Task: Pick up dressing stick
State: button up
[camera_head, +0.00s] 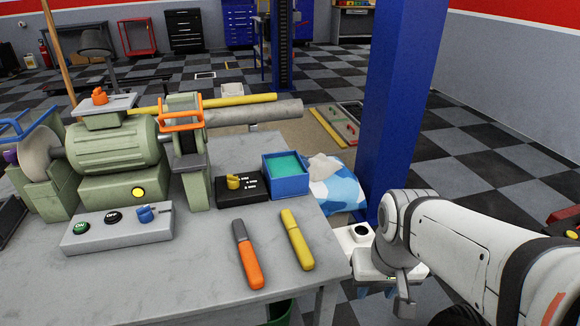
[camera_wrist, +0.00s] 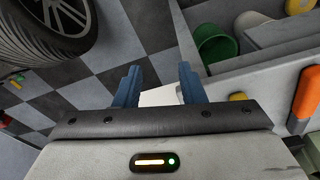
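Two stick-shaped tools lie side by side near the front right of the grey workbench (camera_head: 190,262). One is a stick with a grey end and an orange end (camera_head: 248,255); the other is a yellow stick (camera_head: 297,240). I cannot tell for sure which is the dressing stick. An orange piece (camera_wrist: 305,95), seemingly the first stick's end, shows at the right edge of the wrist view. My gripper (camera_wrist: 158,72) has two blue fingers spread apart with nothing held between them. It is off the bench's right side, apart from both sticks.
A bench grinder (camera_head: 120,150) with a switch box (camera_head: 118,230) fills the bench's left. A blue tray (camera_head: 286,178) and black box (camera_head: 241,190) stand behind the sticks. A blue post (camera_head: 395,100) rises beyond the bench. A green bucket (camera_wrist: 217,55) and tyre (camera_wrist: 50,25) show below.

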jog(key=shift+w+a, duration=0.1)
jog(key=shift+w, duration=0.2)
jog(key=shift+o, duration=0.8)
jog(key=shift+w+r, duration=0.15)
jog(key=shift+o, duration=0.8)
jog(key=w+a+r+n+g+p, duration=0.1)
jog(key=w+a+r+n+p, duration=0.1)
jog(key=w+a+r+p, duration=0.3)
jog(key=shift+w+a+r+p, duration=0.2)
jog(key=shift+w+a+p, duration=0.7)
jog(key=shift+w, duration=0.25)
jog(key=n+p, duration=0.1)
jog(key=p, duration=0.2)
send_near(300, 241)
jog(key=shift+s+d+f+g, duration=0.3)
jog(key=shift+s+d, duration=0.2)
jog(key=shift+d, duration=0.1)
jog(key=shift+n, duration=0.3)
jog(key=f, duration=0.2)
jog(key=w+f, duration=0.1)
jog(key=f, duration=0.2)
jog(key=a+f, duration=0.1)
jog(key=f, duration=0.1)
jog(key=shift+w+a+f+b, duration=0.1)
jog(key=shift+w+f+b, duration=0.15)
jog(key=shift+b, duration=0.1)
jog(key=shift+f, duration=0.3)
